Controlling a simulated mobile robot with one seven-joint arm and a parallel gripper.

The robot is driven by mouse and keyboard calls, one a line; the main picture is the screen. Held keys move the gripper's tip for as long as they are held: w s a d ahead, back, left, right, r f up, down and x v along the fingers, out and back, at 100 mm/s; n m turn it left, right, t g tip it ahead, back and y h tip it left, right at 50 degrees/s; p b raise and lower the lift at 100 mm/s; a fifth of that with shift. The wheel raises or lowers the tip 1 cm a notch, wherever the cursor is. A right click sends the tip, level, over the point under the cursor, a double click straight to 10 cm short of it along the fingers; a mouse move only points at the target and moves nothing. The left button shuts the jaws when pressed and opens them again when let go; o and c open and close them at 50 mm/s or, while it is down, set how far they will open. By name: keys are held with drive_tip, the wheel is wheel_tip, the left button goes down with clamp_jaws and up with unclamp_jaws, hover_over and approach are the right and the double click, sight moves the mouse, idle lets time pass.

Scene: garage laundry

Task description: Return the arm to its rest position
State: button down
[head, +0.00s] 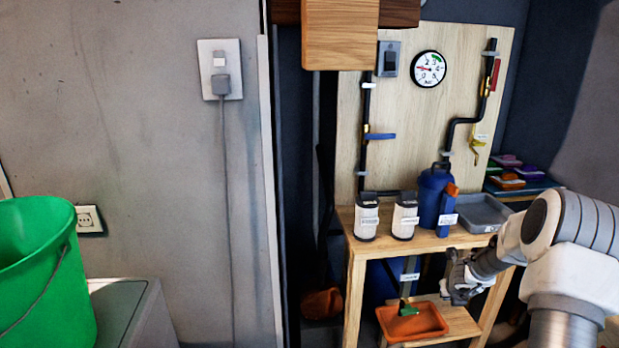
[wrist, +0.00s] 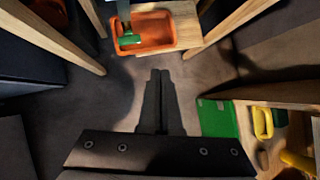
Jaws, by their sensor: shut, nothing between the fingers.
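My arm enters the head view from the right edge and is bent downward. My gripper (head: 458,292) hangs in front of the wooden workbench (head: 357,270), near its lower shelf. In the wrist view my gripper (wrist: 160,75) points down over bare floor, its two fingers together with nothing between them. It is apart from the bench legs and from the orange tray.
An orange tray (head: 425,320) with a green-ended tool is on the lower shelf. Two white canisters (head: 366,220), a blue container (head: 430,195) and a grey tray (head: 483,212) stand on top. A green bucket (head: 40,265) stands left. The wrist view shows a green panel (wrist: 217,118) at right.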

drive_tip(key=a+r+n+t+y, duration=0.2)
drive_tip(key=a+r+n, duration=0.9)
drive_tip(key=r, duration=0.5)
drive_tip(key=s+a+r+n+y, duration=0.2)
drive_tip(key=s+a+r+n, duration=0.6)
drive_tip(key=a+r+n, duration=0.15)
drive_tip(key=s+a+r+n+g, duration=0.1)
drive_tip(key=s+a+r+n, duration=0.1)
drive_tip(key=s+a+n, duration=0.3)
drive_tip(key=s+a+r+n+g, duration=0.1)
drive_tip(key=s+r+n, duration=0.15)
drive_tip(key=s, duration=0.45)
drive_tip(key=s+f+n+g+h, duration=0.1)
drive_tip(key=s+n, duration=0.8)
drive_tip(key=s, duration=0.7)
wheel_tip(320, 180, up, 16)
drive_tip(key=p, duration=1.6)
drive_tip(key=shift+d+n+p, duration=0.35)
drive_tip(key=shift+n+p, duration=0.05)
drive_tip(key=shift+s, duration=0.1)
